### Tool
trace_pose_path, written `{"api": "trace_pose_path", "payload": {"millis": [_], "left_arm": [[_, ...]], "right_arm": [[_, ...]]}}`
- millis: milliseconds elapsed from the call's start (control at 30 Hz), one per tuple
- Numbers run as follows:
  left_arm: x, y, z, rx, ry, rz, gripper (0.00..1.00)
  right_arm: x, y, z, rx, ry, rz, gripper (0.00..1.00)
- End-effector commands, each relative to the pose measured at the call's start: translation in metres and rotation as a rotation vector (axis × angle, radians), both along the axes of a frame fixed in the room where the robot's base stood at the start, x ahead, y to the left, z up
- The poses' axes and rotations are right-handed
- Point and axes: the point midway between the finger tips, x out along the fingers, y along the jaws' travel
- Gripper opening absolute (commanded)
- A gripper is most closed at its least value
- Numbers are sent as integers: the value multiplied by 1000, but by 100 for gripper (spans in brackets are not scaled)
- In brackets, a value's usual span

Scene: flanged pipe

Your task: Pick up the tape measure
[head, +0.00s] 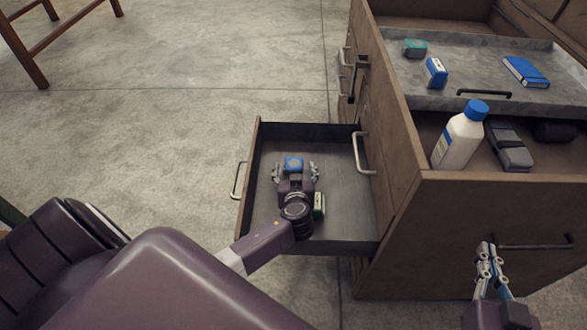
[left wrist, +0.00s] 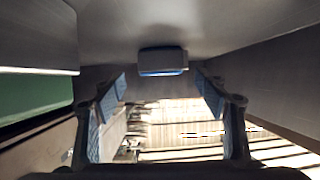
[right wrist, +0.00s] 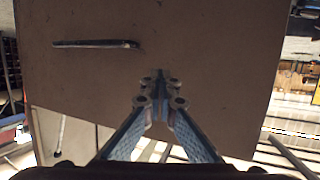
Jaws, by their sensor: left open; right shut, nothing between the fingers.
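A small blue block-like object (head: 293,164), which looks like the tape measure, lies in the open drawer; its markings are too small to read. My left gripper (head: 294,171) is open inside this drawer, with its fingers on either side of the object's near end. In the left wrist view the object (left wrist: 162,62) is ahead of the fingertips, in the gap between them, with a grey top and a blue lower edge. My right gripper (head: 487,249) is shut and empty in front of the cabinet's side panel, which also shows in the right wrist view (right wrist: 160,90).
A green and white item (head: 319,205) lies in the drawer (head: 345,205) close to my left wrist. The cabinet holds a white bottle (head: 460,135), a grey case (head: 510,148), a teal item (head: 415,47), a blue-white box (head: 436,72) and a blue notebook (head: 525,72). Drawer walls surround my left gripper.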

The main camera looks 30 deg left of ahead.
Motion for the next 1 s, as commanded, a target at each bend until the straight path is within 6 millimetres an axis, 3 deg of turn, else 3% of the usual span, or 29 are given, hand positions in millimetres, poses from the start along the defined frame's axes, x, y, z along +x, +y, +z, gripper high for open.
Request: {"api": "trace_pose_path", "payload": {"millis": [167,600,900,1000], "left_arm": [[8,7,-3,3,0,0,67],[41,31,-18,1,-1,1,67],[42,32,-18,0,0,1,67],[42,32,-18,0,0,1,56]], "right_arm": [[4,3,12,15,-60,4,0],[11,14,80,92,-361,23,0],[11,14,85,97,-378,24,0],[11,14,85,97,-378,24,0]]}}
